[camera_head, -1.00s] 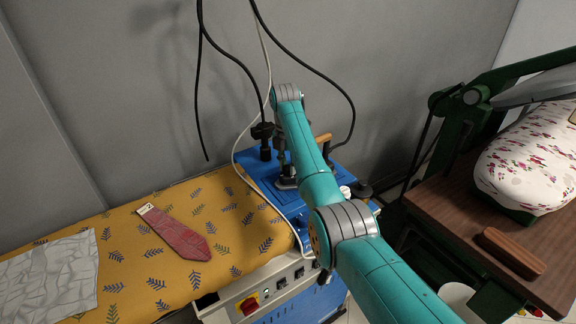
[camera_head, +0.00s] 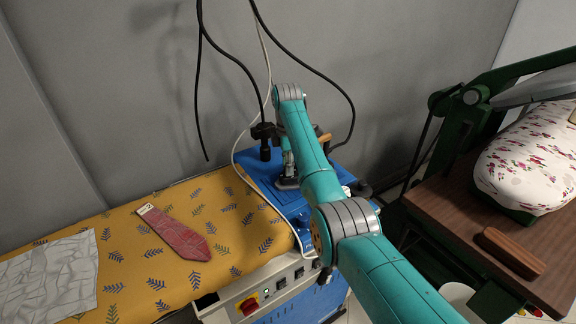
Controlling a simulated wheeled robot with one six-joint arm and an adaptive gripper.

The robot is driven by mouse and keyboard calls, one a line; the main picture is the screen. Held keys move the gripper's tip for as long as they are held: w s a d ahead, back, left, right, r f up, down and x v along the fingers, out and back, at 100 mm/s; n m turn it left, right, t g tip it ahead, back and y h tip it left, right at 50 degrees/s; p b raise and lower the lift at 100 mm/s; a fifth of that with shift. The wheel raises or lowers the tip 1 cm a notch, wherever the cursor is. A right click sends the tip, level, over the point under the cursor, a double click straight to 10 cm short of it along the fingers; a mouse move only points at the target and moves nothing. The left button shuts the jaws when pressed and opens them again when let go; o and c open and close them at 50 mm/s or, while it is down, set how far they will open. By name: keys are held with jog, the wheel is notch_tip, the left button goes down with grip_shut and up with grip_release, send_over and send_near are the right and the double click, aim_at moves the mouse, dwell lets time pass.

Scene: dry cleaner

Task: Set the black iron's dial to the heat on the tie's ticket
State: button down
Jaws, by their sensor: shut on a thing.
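The red tie (camera_head: 172,234) lies flat on the yellow leaf-print cover. Its pale ticket (camera_head: 146,209) is at its upper left end, and its marking is too small to read. My gripper (camera_head: 288,172) points down over the blue board, low at a dark iron-like thing (camera_head: 287,184) partly hidden behind my arm. The jaws are shut, seemingly on the iron's dial; the dial and its setting are hidden from this view.
A black upright fitting (camera_head: 264,141) stands just left of my gripper. Black cables (camera_head: 318,72) hang down behind. A wooden handle (camera_head: 323,138) shows behind my arm. A grey cloth (camera_head: 50,278) lies at left. The floral press (camera_head: 528,165) stands at right.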

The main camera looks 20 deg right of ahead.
dwell(0.3)
jog(key=c, duration=0.8)
grip_release()
jog(key=shift+c, duration=0.2)
jog(key=shift+w+r, duration=0.2)
jog(key=shift+r, duration=3.5)
